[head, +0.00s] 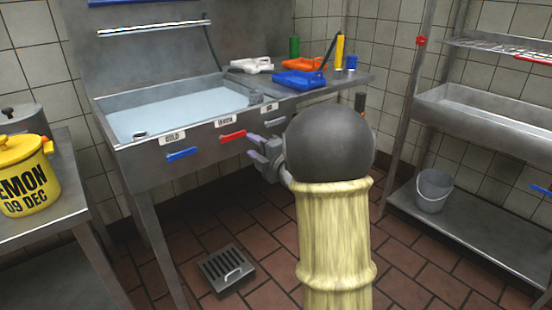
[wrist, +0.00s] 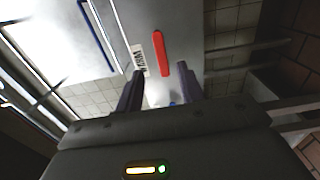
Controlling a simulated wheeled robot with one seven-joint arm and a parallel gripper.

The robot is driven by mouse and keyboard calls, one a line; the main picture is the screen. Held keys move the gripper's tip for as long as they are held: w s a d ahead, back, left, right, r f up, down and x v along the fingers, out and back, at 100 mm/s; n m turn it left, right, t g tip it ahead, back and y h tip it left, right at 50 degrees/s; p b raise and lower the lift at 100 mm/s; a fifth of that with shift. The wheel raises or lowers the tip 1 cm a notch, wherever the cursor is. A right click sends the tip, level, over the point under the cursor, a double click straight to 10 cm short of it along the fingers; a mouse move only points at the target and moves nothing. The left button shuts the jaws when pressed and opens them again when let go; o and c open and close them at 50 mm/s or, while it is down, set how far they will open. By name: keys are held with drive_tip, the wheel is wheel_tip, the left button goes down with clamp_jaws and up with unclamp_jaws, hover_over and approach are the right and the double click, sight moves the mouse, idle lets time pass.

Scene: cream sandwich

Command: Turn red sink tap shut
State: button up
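The red sink tap is a flat red lever (head: 233,136) on the sink's grey front panel, below a small white label (head: 227,121). It lies nearly level, between a blue lever (head: 181,154) and a grey lever (head: 274,123). My gripper (head: 252,147) is just right of the red lever and slightly lower, its fingers pointing at the panel. In the wrist view the fingers (wrist: 160,72) are apart and empty. The red lever (wrist: 159,52) appears ahead of them, in line with the gap. I cannot tell any contact. My arm hides part of the panel's right end.
The sink basin (head: 120,107) holds pale water. A counter (head: 356,81) with white, orange and blue items adjoins it on the right. A yellow pot (head: 22,178) stands on the left table. A floor drain (head: 228,269) and a bucket (head: 433,190) are lower down.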

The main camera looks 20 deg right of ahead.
drive_tip(key=p+v, duration=0.1)
drive_tip(key=v, duration=0.8)
drive_tip(key=shift+s, duration=0.25)
drive_tip(key=s+a+f+m+g+h+p, duration=0.2)
drive_tip(key=s+f+m+g+h, duration=0.15)
drive_tip(key=m, duration=0.35)
drive_tip(key=s+a+f+m+g+h+p, duration=0.1)
drive_tip(key=s+a+f+m+g+h, duration=0.15)
drive_tip(key=f+m+g, duration=0.35)
drive_tip(key=s+a+f+m+g+y+p, duration=0.15)
drive_tip(key=s+a+m+g, duration=0.5)
drive_tip(key=s, duration=0.65)
wheel_tip(320, 180, up, 37)
drive_tip(key=a+m+t+p, duration=0.1)
drive_tip(key=p, duration=3.7)
drive_tip(key=shift+a, duration=0.2)
